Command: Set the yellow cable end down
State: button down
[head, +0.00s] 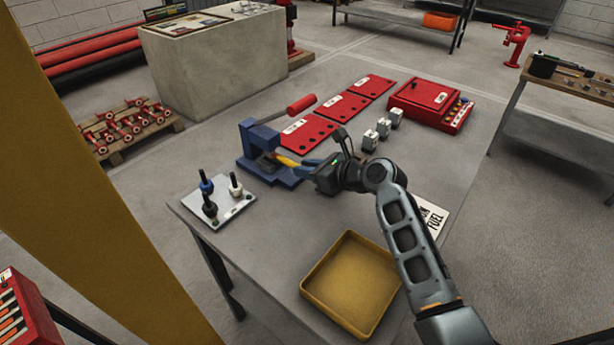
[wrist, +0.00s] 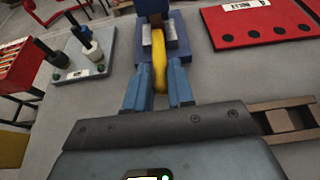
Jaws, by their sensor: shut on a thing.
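The yellow cable end (head: 287,161) is a short yellow piece between the blue fingers of my gripper (head: 299,168). In the wrist view, my gripper (wrist: 159,92) is shut on the yellow cable end (wrist: 159,65), which points away from me toward the blue press (wrist: 153,22). The far tip of the cable end meets the grey metal blocks of the press, and I cannot tell whether it is inside them or just in front. In the head view the blue press (head: 258,145) has a red-handled lever.
A yellow tray (head: 352,325) lies at the table's front. A white plate (head: 232,208) with several upright connectors stands left of the press. Red panels (head: 308,133), small grey blocks (head: 370,140) and a red box (head: 431,100) lie behind. Bare table shows between the plate and the tray.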

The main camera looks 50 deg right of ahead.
jog(key=shift+w+f, duration=0.1)
jog(key=shift+f, duration=0.85)
jog(key=shift+f+p, duration=0.1)
jog(key=shift+p, duration=0.25)
jog(key=shift+f, duration=0.55)
jog(key=c, duration=1)
grip_release()
